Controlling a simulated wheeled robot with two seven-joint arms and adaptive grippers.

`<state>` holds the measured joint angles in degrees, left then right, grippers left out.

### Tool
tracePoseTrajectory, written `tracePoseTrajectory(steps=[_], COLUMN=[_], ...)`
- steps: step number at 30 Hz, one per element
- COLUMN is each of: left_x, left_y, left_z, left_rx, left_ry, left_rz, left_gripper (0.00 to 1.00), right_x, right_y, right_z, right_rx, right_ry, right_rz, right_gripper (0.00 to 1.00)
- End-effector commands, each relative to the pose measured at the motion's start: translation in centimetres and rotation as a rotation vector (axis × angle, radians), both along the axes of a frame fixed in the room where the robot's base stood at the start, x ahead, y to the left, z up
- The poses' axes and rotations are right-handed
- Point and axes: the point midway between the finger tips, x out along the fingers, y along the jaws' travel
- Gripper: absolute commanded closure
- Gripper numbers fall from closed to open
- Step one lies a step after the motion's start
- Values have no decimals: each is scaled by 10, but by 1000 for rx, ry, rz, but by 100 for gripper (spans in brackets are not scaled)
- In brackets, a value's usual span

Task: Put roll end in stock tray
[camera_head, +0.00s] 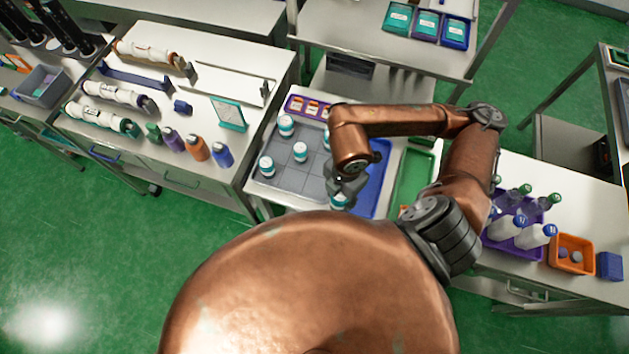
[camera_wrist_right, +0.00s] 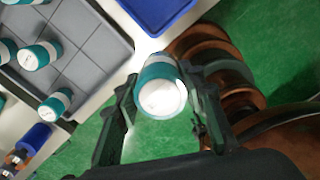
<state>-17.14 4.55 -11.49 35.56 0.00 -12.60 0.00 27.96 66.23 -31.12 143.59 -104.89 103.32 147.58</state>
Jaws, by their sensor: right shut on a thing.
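My right gripper (camera_head: 345,188) is shut on a short white and teal roll piece (camera_head: 338,201). In the right wrist view my right gripper (camera_wrist_right: 160,108) has its two fingers on either side of that roll piece (camera_wrist_right: 160,92), with its pale round end toward the camera. It is held near the front edge of the middle table. A grey gridded tray (camera_head: 308,181) lies to its left, with several similar white and teal pieces standing in it, such as one upright piece (camera_head: 300,152). No tray is labelled, so I cannot tell which is the stock tray. My left gripper is not in view.
A blue tray (camera_head: 377,187) lies right of the grey one, partly behind my arm. A green tray (camera_head: 411,180) is farther right. A purple tray (camera_head: 295,103) with small labelled items sits behind. The right table holds bottles and an orange bin (camera_head: 572,268).

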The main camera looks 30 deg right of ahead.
Motion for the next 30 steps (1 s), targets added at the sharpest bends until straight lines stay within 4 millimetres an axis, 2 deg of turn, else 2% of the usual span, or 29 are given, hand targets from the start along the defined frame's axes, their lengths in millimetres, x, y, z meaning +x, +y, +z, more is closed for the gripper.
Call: tracePoseTrajectory(steps=[1,5,7,13,18,21,30], left_x=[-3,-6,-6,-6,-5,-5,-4], left_y=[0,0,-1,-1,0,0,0], left_z=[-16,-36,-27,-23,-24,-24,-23], left_rx=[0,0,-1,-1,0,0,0], left_ry=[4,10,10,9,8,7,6], left_rz=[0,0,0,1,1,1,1], left_gripper=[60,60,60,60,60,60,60], right_x=[4,7,24,72,97,107,123], right_y=[-1,-1,0,0,0,0,0], right_z=[-8,-10,-12,-31,-62,-75,-93], right_rx=[-3,-4,-2,-2,-1,-2,-2], right_ry=[-4,-2,5,4,5,5,4], right_rz=[0,0,-7,-5,-3,-2,-1], right_gripper=[89,89,89,89,89,89,89])
